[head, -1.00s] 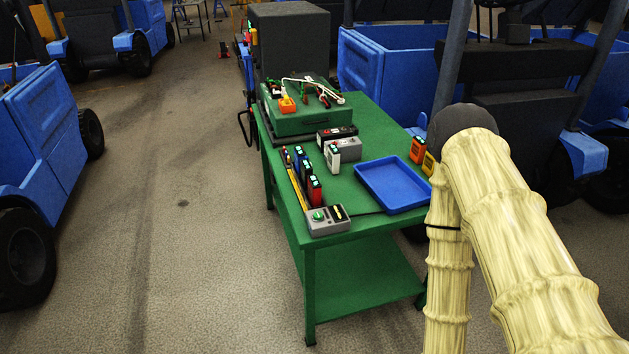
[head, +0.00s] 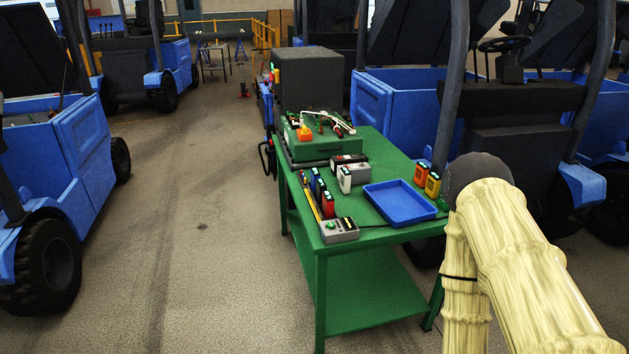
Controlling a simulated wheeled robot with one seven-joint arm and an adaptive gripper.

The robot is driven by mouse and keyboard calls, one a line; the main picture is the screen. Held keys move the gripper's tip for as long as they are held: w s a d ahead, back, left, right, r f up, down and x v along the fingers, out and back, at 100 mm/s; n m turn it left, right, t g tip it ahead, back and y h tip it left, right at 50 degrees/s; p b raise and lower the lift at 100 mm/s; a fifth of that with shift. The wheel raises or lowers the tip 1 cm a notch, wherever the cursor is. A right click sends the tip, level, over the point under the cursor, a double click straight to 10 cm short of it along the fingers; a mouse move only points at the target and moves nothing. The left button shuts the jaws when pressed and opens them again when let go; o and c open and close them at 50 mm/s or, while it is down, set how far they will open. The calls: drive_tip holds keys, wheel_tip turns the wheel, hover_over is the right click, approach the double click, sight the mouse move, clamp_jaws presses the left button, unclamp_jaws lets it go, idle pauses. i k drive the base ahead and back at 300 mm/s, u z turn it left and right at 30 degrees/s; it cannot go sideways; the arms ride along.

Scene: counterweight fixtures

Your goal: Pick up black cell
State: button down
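I cannot surely pick out a black cell. On the green table (head: 372,246), a row of small cells stands along the left edge, with blue cells (head: 316,183) and a red cell (head: 328,204). A white cell (head: 345,180) stands beside them. An orange cell (head: 421,174) and a yellow cell (head: 433,185) stand at the right edge. A small dark piece sits on the grey box with the green knob (head: 338,231) at the front corner. My arm, in a pale sleeve, shows at right; my gripper is not in view.
An empty-looking blue tray (head: 400,214) lies on the table. Behind are a grey box (head: 354,171), a green case (head: 322,148) with cables, and a dark cabinet (head: 308,82). Blue vehicles (head: 83,137) stand on both sides. The floor left of the table is clear.

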sight(321, 186)
drive_tip(key=u, duration=0.15)
drive_tip(key=i, duration=1)
drive_tip(key=z, duration=0.05)
